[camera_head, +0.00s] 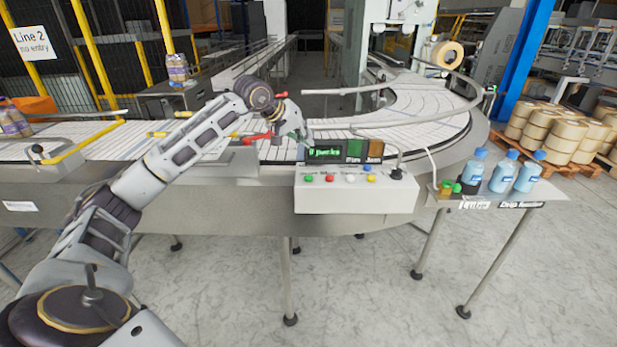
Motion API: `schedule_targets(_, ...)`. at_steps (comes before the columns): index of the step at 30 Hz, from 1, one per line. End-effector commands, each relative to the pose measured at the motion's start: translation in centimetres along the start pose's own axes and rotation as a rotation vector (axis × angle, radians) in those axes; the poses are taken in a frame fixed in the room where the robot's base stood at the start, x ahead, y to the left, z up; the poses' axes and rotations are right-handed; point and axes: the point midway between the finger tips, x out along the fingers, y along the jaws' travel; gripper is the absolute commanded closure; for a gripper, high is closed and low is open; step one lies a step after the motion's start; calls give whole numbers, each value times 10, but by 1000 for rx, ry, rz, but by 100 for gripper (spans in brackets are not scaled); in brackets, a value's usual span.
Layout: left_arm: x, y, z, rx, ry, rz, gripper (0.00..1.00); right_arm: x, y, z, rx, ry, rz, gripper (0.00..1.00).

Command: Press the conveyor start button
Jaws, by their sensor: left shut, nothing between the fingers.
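A white control box (355,198) stands on the front edge of the conveyor. Its sloped top carries a green button (309,179) at the left, then a red button (330,178), a yellow one (371,178), a blue one (367,167) and a black knob (397,173). The labels are too small to read surely, so I cannot confirm which button is start. My left gripper (304,138) is shut and empty. It appears above and behind the green button, apart from it. My right gripper is not in view.
A display (323,151) reading "0 packs" stands behind the box, beside green and brown panels. The curved conveyor (430,128) runs behind. A side shelf (487,198) at the right holds blue-capped bottles (502,172). Yellow posts (93,50) stand at the left.

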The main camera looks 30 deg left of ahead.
Motion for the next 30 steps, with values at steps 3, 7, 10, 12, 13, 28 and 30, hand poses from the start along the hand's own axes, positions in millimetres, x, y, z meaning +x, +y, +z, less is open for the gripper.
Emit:
schedule_targets(3,0,0,0,0,-1,1,100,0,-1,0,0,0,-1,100)
schedule_targets(7,2,-1,2,-1,-1,1,100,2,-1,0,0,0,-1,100)
schedule_targets(10,4,-3,4,-1,-1,1,100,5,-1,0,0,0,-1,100)
schedule_targets(12,7,-4,5,-1,-1,1,100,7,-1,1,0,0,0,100)
schedule_targets(13,8,-5,6,-1,-1,1,100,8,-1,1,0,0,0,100)
schedule_targets(28,31,-22,23,-1,-1,2,100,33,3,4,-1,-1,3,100)
schedule_targets(30,35,-24,26,-1,-2,2,100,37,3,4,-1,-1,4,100)
